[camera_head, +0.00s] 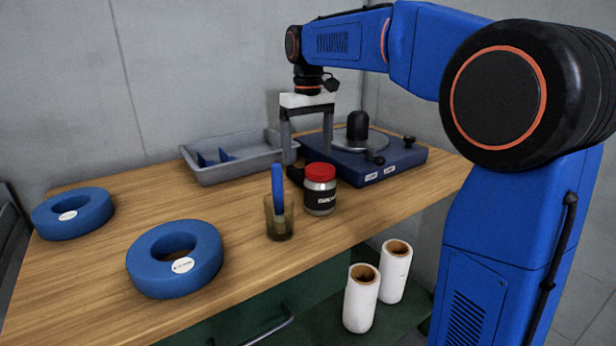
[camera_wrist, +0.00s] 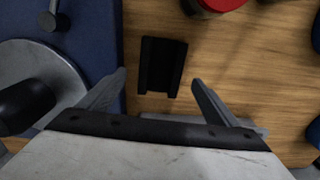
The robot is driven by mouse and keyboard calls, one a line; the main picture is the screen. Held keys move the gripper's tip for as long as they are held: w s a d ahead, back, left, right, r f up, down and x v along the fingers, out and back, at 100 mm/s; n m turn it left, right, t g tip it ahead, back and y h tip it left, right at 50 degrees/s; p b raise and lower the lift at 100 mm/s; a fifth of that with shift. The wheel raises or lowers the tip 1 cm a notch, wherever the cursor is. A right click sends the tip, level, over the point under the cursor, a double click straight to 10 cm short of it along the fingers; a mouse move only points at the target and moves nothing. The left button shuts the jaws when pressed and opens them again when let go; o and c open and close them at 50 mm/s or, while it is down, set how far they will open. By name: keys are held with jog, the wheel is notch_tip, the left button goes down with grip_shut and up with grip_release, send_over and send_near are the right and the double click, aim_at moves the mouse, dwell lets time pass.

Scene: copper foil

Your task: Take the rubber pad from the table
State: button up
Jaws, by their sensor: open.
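The rubber pad appears to be the small black ridged piece (camera_wrist: 162,66) lying on the wooden table in the wrist view. In the head view a dark piece (camera_head: 295,173) shows behind the red-lidded jar, partly hidden. My gripper (camera_head: 307,150) points down over that part of the table, between the grey tray and the blue machine. In the wrist view my gripper (camera_wrist: 159,78) is open and empty, with the black piece in line between its two fingertips. I cannot tell how high the fingertips are above it.
The blue machine (camera_head: 400,163) with a round metal plate is close on the right. The red-lidded jar (camera_head: 320,190) and a glass (camera_head: 279,222) holding a blue stick stand in front. The grey tray (camera_head: 235,171) is behind. Two blue rings (camera_head: 205,260) (camera_head: 95,212) lie left, with bare table between.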

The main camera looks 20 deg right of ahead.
aim_at(308, 163)
jog(key=shift+s+f, duration=0.15)
jog(key=shift+f, duration=1.95)
jog(key=c, duration=1.2)
jog(key=shift+c, duration=0.2)
